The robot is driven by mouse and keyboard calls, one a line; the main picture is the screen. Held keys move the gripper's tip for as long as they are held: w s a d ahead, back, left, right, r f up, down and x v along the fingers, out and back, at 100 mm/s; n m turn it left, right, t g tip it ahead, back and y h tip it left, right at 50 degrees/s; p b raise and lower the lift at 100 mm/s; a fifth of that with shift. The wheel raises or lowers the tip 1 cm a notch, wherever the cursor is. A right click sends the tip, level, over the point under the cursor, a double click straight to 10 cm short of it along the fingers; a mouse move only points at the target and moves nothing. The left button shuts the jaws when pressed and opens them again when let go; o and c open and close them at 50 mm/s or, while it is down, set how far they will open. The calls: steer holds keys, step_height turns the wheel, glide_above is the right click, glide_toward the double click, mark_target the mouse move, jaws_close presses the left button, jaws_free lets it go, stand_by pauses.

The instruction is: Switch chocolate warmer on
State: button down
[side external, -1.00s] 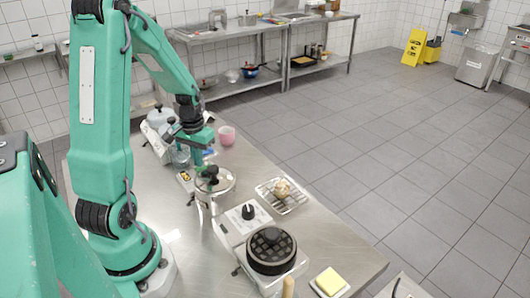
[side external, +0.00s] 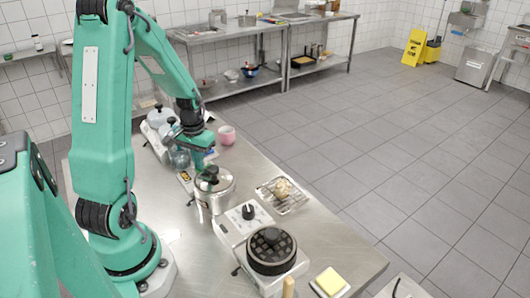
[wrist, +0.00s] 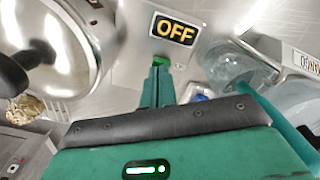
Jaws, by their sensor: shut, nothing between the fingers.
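A dark panel with yellow letters reading OFF (wrist: 174,28) lies on a pale steel surface at the top of the wrist view. It shows small in the side view (side external: 185,178). Beside it stands a round steel pot (side external: 219,199) with a shiny lid; in the wrist view its lid (wrist: 65,50) fills the left. I cannot tell for sure which body is the chocolate warmer. My gripper (wrist: 160,64) is shut and empty, pointing down just below the OFF panel in the wrist view.
Glass jars (wrist: 235,62) stand close on the right in the wrist view. A pink cup (side external: 227,135), a wire rack (side external: 295,204) and a white appliance with a black knob and round black plate (side external: 271,250) share the steel table.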

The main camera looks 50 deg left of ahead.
steer(key=shift+f, duration=0.2)
steer(key=shift+r, duration=3.5)
steer(key=shift+r, duration=0.1)
steer(key=s+d+r+m+t, duration=0.2)
steer(key=d+r, duration=0.5)
steer(key=d, duration=0.4)
steer(key=s+d+r+m+t, duration=0.2)
steer(key=d+r, duration=0.5)
steer(key=d, duration=0.5)
steer(key=shift+s+m+t, duration=0.3)
steer(key=shift+m+t, duration=0.5)
steer(key=shift+m, duration=0.2)
